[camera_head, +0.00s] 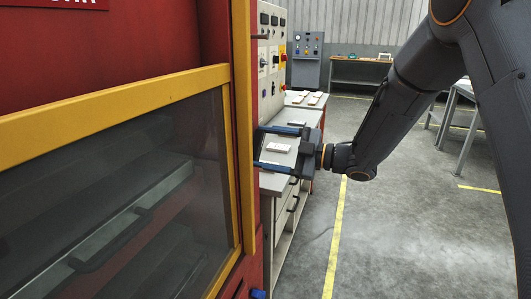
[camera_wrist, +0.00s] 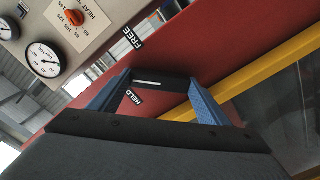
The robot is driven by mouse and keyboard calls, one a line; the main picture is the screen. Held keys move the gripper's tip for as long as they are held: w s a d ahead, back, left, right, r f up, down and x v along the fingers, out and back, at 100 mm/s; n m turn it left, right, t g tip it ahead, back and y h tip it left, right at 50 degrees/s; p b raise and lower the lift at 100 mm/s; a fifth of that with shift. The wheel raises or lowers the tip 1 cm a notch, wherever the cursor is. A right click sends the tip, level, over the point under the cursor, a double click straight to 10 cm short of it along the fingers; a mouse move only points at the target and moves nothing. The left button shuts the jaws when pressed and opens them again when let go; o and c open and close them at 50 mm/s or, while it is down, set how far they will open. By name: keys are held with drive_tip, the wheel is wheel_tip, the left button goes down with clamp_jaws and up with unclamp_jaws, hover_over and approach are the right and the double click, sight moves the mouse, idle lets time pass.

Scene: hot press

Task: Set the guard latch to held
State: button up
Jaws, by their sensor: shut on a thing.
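The guard latch (camera_wrist: 165,84) is a black bar with a white line on the red side of the press. It shows in the wrist view between my blue fingertips. A FREE label (camera_wrist: 126,41) and a HELD label (camera_wrist: 133,97) sit on the red panel near it. My gripper (camera_wrist: 160,79) is shut on the latch, with one finger at each end of the bar. In the head view my gripper (camera_head: 258,147) reaches left to the press side, and the latch is hidden behind the yellow frame edge. I cannot tell which label the latch is set to.
The yellow-framed guard window (camera_head: 110,190) fills the left of the head view. A grey control panel with gauges (camera_wrist: 43,60) and an orange knob (camera_wrist: 75,17) is beside the latch. A bench with drawers (camera_head: 285,205) stands behind my gripper. The floor at right is mostly clear.

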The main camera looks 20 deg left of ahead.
drive_tip(key=n+b, duration=0.5)
drive_tip(key=b, duration=0.1)
drive_tip(key=shift+f+n, duration=0.1)
drive_tip(key=shift+n, duration=0.2)
drive_tip(key=n+b, duration=0.3)
drive_tip(key=shift+s+b, duration=0.2)
drive_tip(key=shift+b, duration=0.15)
drive_tip(key=shift+n, duration=0.3)
drive_tip(key=o, duration=1.1)
drive_tip(key=shift+r, duration=0.2)
drive_tip(key=shift+c, duration=0.2)
drive_tip(key=d, duration=0.7)
drive_tip(key=shift+s+d+b, duration=0.3)
drive_tip(key=shift+d+b, duration=0.05)
drive_tip(key=shift+b, duration=0.1)
